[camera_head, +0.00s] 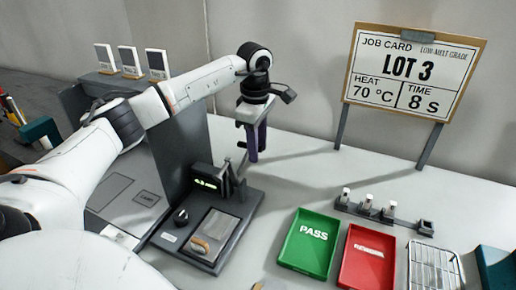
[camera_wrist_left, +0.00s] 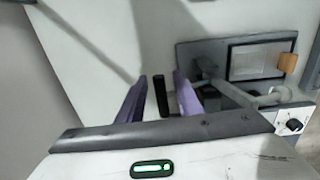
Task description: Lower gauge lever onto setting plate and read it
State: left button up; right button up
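The gauge (camera_head: 205,182) stands on a dark base at the middle of the bench, with a small lit display too small to read. A pale setting plate (camera_head: 216,228) lies on that base, with an orange-brown piece (camera_head: 200,246) at its near end; the plate also shows in the left wrist view (camera_wrist_left: 258,60). The gauge lever (camera_head: 239,168) appears to rise from the gauge beside the display. My left gripper (camera_head: 257,156) hangs above and behind the gauge, purple fingers pointing down and apart. In the left wrist view, a black bar (camera_wrist_left: 161,95) shows in the gap between the fingers (camera_wrist_left: 160,90); contact is not visible.
A green PASS tray (camera_head: 293,251) and a red tray (camera_head: 352,265) lie right of the gauge. Behind them is a dark rack (camera_head: 385,215) with small pieces; a wire rack (camera_head: 433,270) is farther right. A job card (camera_head: 412,75) reads LOT 3, 70 °C, 8 s.

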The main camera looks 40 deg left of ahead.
pick_arm(q)
jog(key=shift+w+f, duration=0.1)
jog(key=shift+f, duration=0.4)
grip_shut()
